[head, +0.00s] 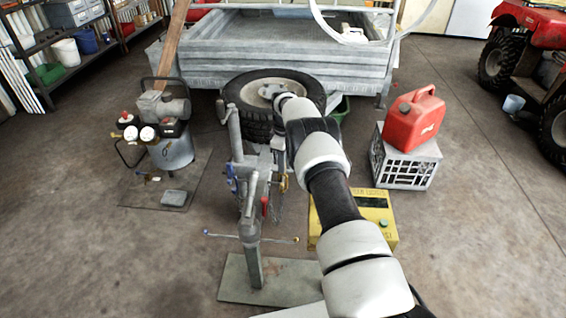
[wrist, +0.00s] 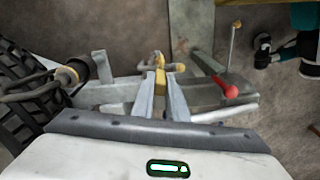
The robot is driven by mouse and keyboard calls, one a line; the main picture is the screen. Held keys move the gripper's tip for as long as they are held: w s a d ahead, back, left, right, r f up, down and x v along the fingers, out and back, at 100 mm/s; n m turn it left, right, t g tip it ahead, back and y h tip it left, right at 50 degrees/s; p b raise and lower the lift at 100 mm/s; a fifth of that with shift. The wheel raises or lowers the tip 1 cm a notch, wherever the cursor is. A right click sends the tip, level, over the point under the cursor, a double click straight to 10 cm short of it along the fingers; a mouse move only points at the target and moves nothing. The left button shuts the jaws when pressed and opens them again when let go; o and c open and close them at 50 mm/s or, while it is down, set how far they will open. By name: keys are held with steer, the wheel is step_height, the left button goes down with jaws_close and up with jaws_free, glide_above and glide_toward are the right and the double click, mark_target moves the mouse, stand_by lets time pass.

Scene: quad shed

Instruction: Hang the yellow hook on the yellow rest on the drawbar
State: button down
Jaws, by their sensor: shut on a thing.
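My gripper (wrist: 160,76) is shut on a small yellow piece, which I take for the yellow hook (wrist: 159,61), in the wrist view. The fingers reach over the grey metal drawbar (wrist: 118,94). A yellowish peg (wrist: 181,67) lies close to the right of the fingertips; I cannot tell if it is the yellow rest or touches the hook.
A red-knobbed lever (wrist: 231,91) stands right of the fingers. A tire (head: 258,92) is behind the drawbar. A compressor (head: 165,130) stands left. A yellow box (head: 378,205) and a crate (head: 405,160) with a red fuel can (head: 412,118) stand right. Open floor lies further right.

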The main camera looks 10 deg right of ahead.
steer(key=shift+f, duration=1.25)
steer(key=c, duration=1.2)
jaws_free()
steer(key=shift+r+p, duration=1.9)
steer(key=shift+r, duration=2.55)
